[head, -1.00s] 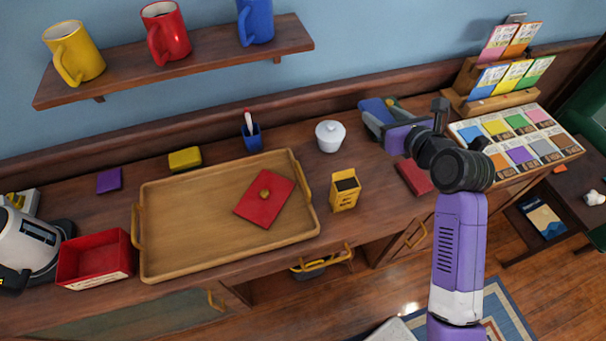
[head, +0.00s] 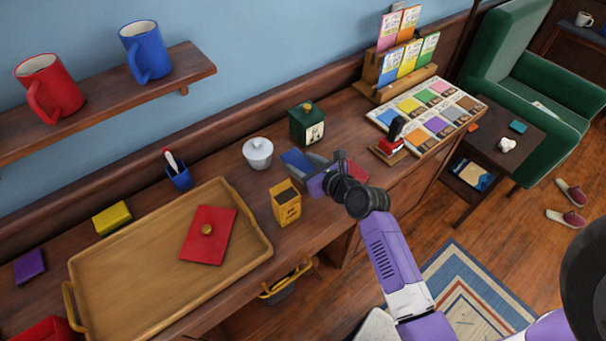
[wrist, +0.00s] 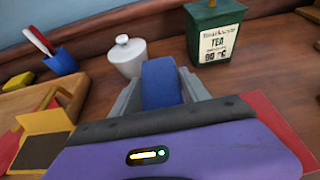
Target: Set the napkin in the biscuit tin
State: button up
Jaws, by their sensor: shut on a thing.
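My gripper (head: 305,168) is shut on a blue folded piece that looks like the napkin (head: 297,160), above the counter between the white lidded pot and the dark green tea tin. In the wrist view the napkin (wrist: 161,84) stands up between the two grey fingers. The open red box, seemingly the biscuit tin (head: 45,331), is cut off at the lower left corner, so its inside is hardly visible. A flat red lid with a gold knob (head: 208,235) lies on the wooden tray.
The tray (head: 150,310), a yellow box (head: 286,206), the white pot (head: 258,154) and the tea tin (head: 307,125) stand around my gripper. A blue pen cup (head: 179,177) and yellow block (head: 112,218) sit behind the tray. A mug shelf (head: 100,105) overhangs the left.

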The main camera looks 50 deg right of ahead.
jog(key=shift+f+b, duration=0.5)
jog(key=shift+f, duration=1.65)
jog(key=shift+f, duration=0.15)
jog(key=o, duration=1.4)
jog(key=shift+c, duration=0.2)
